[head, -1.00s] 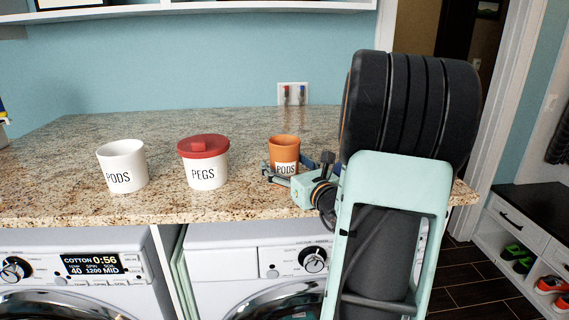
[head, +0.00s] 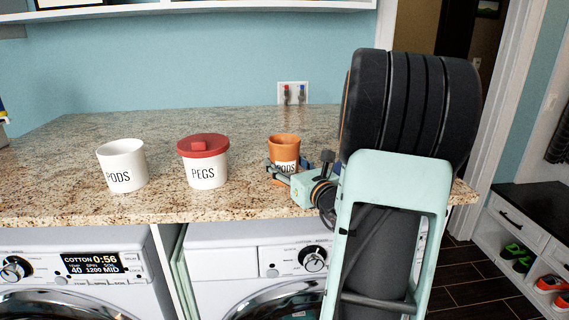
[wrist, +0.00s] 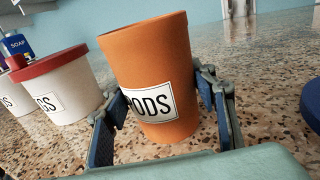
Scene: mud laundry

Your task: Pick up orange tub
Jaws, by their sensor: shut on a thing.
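The orange tub (head: 285,146) with a white PODS label stands upright near the right end of the granite counter in the head view. In the wrist view the orange tub (wrist: 150,70) fills the middle, slightly tilted in the picture. My gripper (head: 300,168) reaches it from the right in the head view. In the wrist view my gripper (wrist: 158,105) has a finger on each side of the tub and is shut on it. The fingers cover part of its label. I cannot tell whether its base touches the counter.
A white tub with a red lid (head: 203,161), labelled PEGS, stands left of the orange tub. A white PODS tub (head: 122,166) stands further left. The granite counter (head: 240,125) is clear behind them. A blue SOAP container (wrist: 15,45) shows in the wrist view.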

